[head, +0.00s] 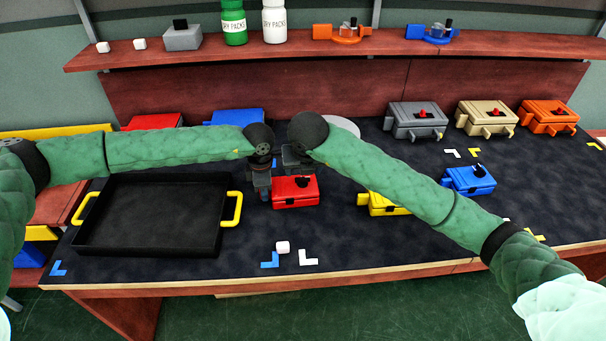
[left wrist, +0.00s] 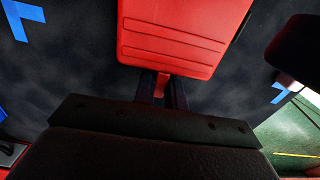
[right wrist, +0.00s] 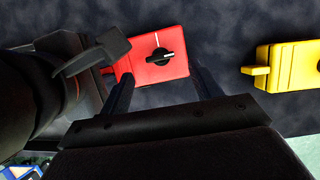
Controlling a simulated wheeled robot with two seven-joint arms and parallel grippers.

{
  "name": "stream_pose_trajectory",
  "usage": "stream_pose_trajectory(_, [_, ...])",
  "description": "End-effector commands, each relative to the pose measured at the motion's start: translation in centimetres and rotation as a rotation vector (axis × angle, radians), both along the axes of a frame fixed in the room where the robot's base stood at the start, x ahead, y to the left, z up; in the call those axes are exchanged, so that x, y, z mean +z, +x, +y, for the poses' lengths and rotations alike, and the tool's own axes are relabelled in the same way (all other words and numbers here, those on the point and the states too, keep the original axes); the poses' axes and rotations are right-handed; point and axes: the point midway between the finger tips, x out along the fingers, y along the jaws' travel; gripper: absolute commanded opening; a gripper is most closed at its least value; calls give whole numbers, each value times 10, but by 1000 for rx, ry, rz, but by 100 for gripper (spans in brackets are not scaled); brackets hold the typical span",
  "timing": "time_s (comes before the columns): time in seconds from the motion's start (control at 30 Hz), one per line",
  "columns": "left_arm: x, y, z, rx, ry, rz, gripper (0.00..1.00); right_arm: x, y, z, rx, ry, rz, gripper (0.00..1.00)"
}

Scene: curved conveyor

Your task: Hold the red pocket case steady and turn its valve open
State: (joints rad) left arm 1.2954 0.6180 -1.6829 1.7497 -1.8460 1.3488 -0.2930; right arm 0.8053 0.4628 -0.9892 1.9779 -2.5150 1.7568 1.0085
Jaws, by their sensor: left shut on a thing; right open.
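The red pocket case (head: 296,192) sits on the dark mat in front of both grippers. My left gripper (head: 261,187) is at its left end. In the left wrist view the left fingers (left wrist: 172,93) are shut on a narrow red tab of the case (left wrist: 172,42). In the right wrist view the black valve knob (right wrist: 160,57) with a white pointer mark sits on top of the case (right wrist: 152,60). My right gripper (right wrist: 160,90) is open, its fingers spread apart near the case; I cannot tell whether they touch it. In the head view the right gripper (head: 294,160) is partly hidden behind its arm.
A black tray (head: 150,246) with yellow handles lies at left. A yellow case (head: 385,204) and a blue case (head: 469,180) lie at right. Grey, tan and orange cases stand farther back.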

Motion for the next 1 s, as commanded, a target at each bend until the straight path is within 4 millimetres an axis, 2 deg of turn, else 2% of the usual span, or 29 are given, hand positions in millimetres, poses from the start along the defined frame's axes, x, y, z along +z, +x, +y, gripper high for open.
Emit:
stream_pose_trajectory(0.1, [0, 0, 0, 0, 0, 0, 0, 24, -9, -1, 1, 1, -3, 64])
stream_pose_trajectory(0.2, [0, 0, 0, 0, 0, 0, 0, 39, -15, -1, 1, 1, -2, 64])
stream_pose_trajectory(0.4, [0, 0, 0, 0, 0, 0, 0, 60, -24, -2, 1, 0, -1, 64])
stream_pose_trajectory(0.9, [0, 0, 0, 0, 0, 0, 0, 66, -27, -2, 0, 0, 1, 64])
stream_pose_trajectory(0.93, [0, 0, 0, 0, 0, 0, 14, 66, -27, -2, 0, 0, 1, 64])
stream_pose_trajectory(1.0, [0, 0, 0, 0, 0, 0, 28, 66, -27, -2, 0, 0, 1, 64])
